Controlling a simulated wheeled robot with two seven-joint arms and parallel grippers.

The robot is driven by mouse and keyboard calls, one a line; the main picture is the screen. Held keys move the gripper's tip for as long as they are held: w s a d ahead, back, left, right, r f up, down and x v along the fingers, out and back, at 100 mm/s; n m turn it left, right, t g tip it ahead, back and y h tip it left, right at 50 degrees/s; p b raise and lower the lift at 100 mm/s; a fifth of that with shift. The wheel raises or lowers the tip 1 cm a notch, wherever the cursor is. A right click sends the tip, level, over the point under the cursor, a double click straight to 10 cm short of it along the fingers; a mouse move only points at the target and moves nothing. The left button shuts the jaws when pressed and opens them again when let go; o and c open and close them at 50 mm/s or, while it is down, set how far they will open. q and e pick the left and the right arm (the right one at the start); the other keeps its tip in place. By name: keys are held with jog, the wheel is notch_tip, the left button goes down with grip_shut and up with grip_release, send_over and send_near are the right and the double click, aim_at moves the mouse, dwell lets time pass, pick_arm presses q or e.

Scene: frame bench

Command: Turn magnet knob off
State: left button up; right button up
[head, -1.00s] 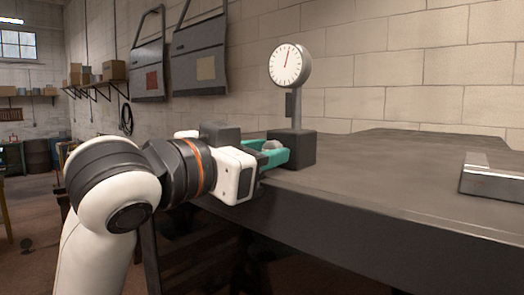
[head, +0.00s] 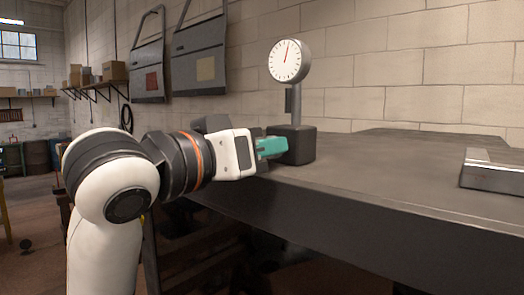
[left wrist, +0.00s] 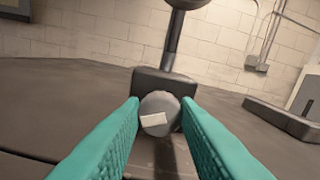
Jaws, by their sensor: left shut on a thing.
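The magnet base (head: 296,146) is a dark block on the bench, with a post and a dial gauge (head: 287,61) above it. Its round grey knob (left wrist: 160,121) faces the left wrist camera and bears a pale, slightly tilted mark. My left gripper (head: 282,146) has teal fingers and reaches the base from the left. In the left wrist view, its fingers (left wrist: 160,106) lie on either side of the knob, shut on it. In the head view the fingers hide the knob. My right gripper is in neither view.
The grey bench top (head: 390,180) is clear between the base and a metal block (head: 491,172) at the right. The bench's front edge runs just below my left gripper. A block wall stands behind, with door panels hanging on it.

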pick_arm(q)
jog(key=shift+n, duration=1)
jog(key=shift+a+r, duration=0.1)
jog(key=o, duration=1)
jog(key=shift+s, duration=0.1)
